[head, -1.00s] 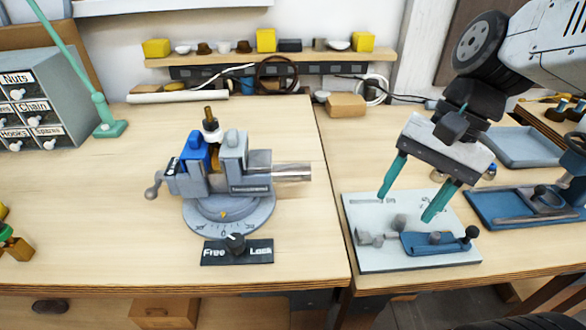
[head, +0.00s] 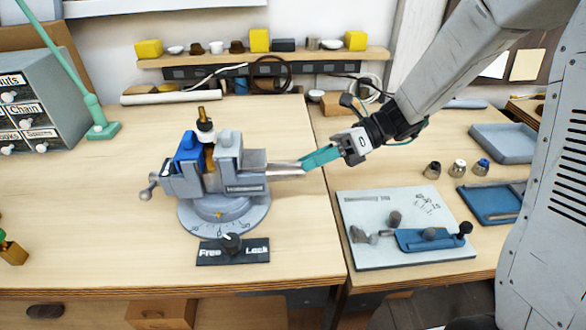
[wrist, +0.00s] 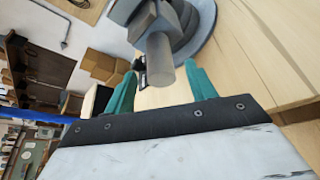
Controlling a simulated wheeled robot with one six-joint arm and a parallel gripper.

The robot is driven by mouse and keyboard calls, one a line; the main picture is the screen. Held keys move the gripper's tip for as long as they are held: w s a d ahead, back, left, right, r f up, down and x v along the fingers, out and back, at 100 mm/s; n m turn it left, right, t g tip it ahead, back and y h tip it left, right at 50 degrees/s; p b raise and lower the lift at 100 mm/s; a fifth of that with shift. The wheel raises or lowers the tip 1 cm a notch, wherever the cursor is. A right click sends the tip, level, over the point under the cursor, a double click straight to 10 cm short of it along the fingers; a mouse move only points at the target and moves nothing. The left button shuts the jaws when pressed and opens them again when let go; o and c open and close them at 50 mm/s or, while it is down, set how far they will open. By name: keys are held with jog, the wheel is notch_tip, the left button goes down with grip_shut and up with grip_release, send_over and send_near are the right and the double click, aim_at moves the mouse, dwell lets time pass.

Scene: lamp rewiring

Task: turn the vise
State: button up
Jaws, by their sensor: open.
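The grey vise (head: 232,175) stands on its round swivel base (head: 225,212) on the left bench, with a lamp part (head: 205,125) upright in its jaws. Its bar (head: 285,170) points right. My gripper (head: 305,164) is at the end of that bar with its teal fingers. In the wrist view the fingers (wrist: 160,78) are apart, and the bar's round end (wrist: 159,60) lies between or just beyond their tips; I cannot tell whether they touch it.
A white board (head: 375,255) with a blue fixture (head: 430,239) lies on the right bench. Several small sockets (head: 458,168) and blue trays (head: 505,143) stand behind it. A drawer cabinet (head: 35,100) and green lamp arm (head: 98,118) are at left.

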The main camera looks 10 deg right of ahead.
aim_at(267, 181)
jog(key=shift+x, duration=2.35)
grip_shut()
